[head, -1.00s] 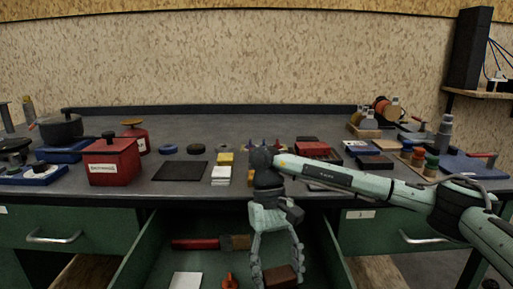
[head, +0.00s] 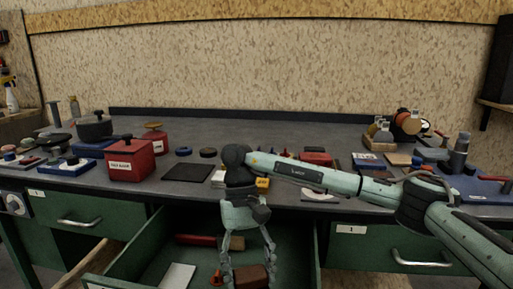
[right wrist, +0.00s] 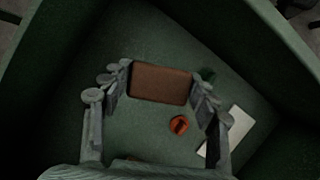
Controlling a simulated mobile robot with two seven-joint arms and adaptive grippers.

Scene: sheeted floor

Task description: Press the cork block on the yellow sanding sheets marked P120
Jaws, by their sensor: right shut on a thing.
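The brown cork block (head: 252,277) is low in the open drawer, between the fingers of my right gripper (head: 248,276). In the right wrist view the fingers of my right gripper (right wrist: 160,88) are shut on both ends of the block (right wrist: 160,84). I cannot tell whether the block is clear of the drawer floor. A yellow patch (head: 262,183) shows on the bench behind my right wrist, partly hidden; it may be the yellow sanding sheets, but no P120 mark is readable. My left gripper is not in view.
The open green drawer (head: 112,262) has walls around the gripper. It holds a red-handled brush (head: 196,240), a white sheet (head: 178,275) and an orange item (right wrist: 180,125). On the bench stand a red box (head: 130,162), a dark pad (head: 187,172) and a dark pot (head: 95,128).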

